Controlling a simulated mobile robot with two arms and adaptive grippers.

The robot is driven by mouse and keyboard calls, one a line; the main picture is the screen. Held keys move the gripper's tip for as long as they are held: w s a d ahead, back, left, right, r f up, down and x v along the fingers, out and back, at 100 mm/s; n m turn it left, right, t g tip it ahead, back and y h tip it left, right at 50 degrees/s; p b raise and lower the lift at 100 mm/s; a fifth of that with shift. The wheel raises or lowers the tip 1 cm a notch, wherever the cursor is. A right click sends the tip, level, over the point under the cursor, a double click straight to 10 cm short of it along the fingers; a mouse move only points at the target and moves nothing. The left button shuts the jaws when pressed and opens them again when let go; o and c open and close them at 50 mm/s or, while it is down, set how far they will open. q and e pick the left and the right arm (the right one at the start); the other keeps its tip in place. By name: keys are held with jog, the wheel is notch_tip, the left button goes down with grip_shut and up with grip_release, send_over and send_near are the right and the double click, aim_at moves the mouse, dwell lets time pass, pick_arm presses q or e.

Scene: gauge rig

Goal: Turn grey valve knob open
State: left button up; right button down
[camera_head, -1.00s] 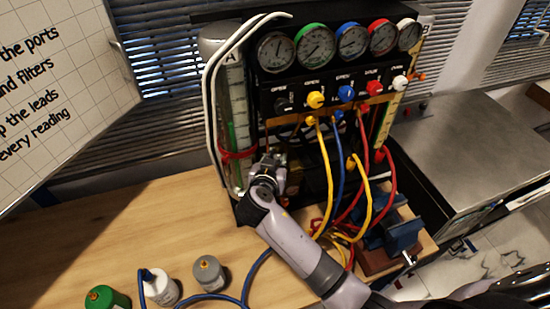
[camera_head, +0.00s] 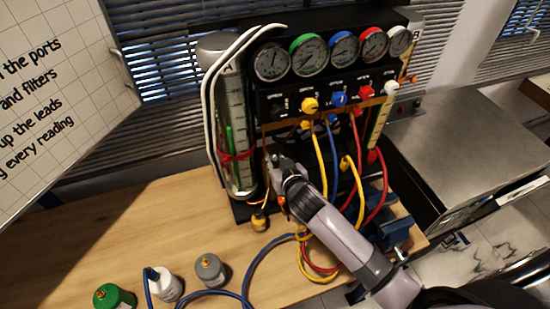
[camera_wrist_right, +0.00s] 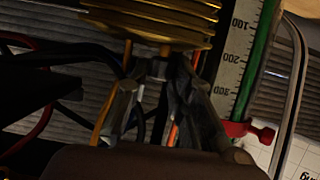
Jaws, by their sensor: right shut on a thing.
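The gauge rig (camera_head: 284,84) has a row of knobs below its gauges: a dark grey or black one (camera_head: 281,107), then yellow, blue, red and white. My right gripper (camera_head: 277,160) is at the rig's lower left, below the dark knob and apart from it. In the right wrist view, its dark fingers (camera_wrist_right: 158,85) close around a small grey metal piece (camera_wrist_right: 158,70) next to a ribbed brass body (camera_wrist_right: 160,20). Shadow hides whether this piece is the grey valve knob. My left gripper is not in view.
A scale column (camera_head: 234,115) with a red band stands just left of my right gripper. Yellow, blue and red hoses (camera_head: 322,165) hang close on its right. A small yellow fitting (camera_head: 259,220) is below it. Several canisters (camera_head: 210,268) stand on the wooden bench (camera_head: 120,230).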

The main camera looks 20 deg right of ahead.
jog(key=shift+r, duration=0.1)
jog(key=c, duration=1.4)
grip_release()
jog(key=v, duration=1.2)
jog(key=shift+d, duration=0.1)
